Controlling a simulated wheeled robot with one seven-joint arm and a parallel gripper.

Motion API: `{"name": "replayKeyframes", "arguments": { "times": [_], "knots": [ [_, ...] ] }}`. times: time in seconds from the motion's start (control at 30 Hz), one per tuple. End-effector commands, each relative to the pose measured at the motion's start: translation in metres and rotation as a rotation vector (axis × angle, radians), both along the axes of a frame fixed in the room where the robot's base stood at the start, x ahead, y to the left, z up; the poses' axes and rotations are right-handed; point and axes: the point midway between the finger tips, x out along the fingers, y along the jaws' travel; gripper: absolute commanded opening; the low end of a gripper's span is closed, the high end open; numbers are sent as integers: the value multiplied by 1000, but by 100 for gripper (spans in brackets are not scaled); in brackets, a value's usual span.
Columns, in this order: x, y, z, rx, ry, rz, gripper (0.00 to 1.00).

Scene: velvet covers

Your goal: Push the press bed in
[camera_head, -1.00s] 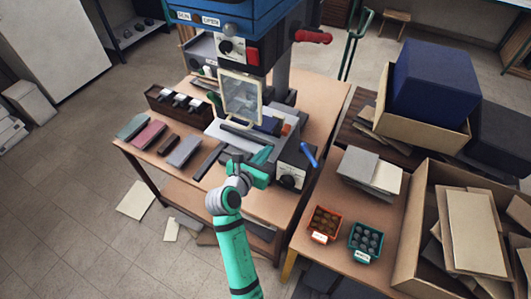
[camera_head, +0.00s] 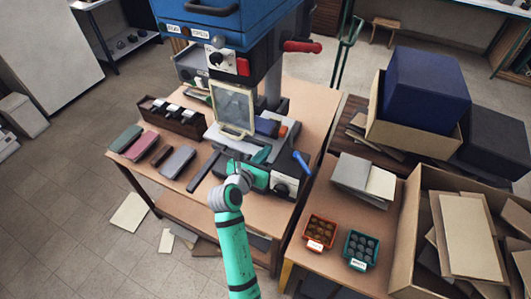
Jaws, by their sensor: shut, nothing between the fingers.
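The press has a blue head (camera_head: 203,18) above a wooden bench. A clear guard in a cream frame (camera_head: 233,110) hangs under the head. My teal gripper (camera_head: 262,154) is shut and empty at the front of the press, close to the bed's front edge. I cannot tell whether it touches the bed. A dark box with a dial (camera_head: 284,187) and a blue lever (camera_head: 302,162) stand just right of the gripper.
Pink, green and grey covers (camera_head: 141,145) and a dark rack (camera_head: 172,116) lie on the bench at left. A dark bar (camera_head: 204,172) lies left of my gripper. Red (camera_head: 319,233) and teal (camera_head: 361,249) bins and cartons fill the right table.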

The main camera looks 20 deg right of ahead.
Motion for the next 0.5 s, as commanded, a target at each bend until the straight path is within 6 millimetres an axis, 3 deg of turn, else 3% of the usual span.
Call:
{"name": "replayKeyframes", "arguments": {
  "times": [0.23,0.5],
  "knots": [
    [-19,32,1,-1,-1,6,0],
    [-57,68,18,-1,-1,1,0]
  ]
}}
